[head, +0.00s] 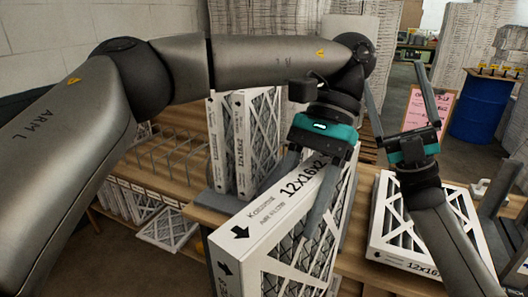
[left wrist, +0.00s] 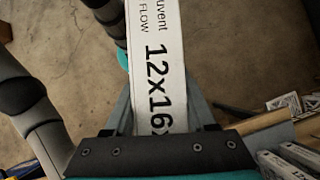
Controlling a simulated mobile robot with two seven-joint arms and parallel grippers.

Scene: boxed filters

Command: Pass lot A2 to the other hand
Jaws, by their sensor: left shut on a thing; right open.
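A white-framed pleated filter (head: 262,225), printed "12x16x2" with black arrows, stands upright in front of me in the head view. Its lot mark cannot be read. My left gripper (head: 296,198) is shut on its top edge, one finger on each side. In the left wrist view the filter's printed edge (left wrist: 158,50) runs between the fingers of this gripper (left wrist: 160,95). My right gripper (head: 394,78) is open and empty, to the right of the filter and apart from it, its fingers pointing up and away. The filter's lower end is out of frame.
Two filters (head: 254,140) stand upright behind the held one, beside an empty wire rack (head: 170,155). Another filter (head: 390,225) lies flat on the right of the wooden bench, under my right arm. A pink sign (head: 429,112) and a blue barrel (head: 478,108) stand behind.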

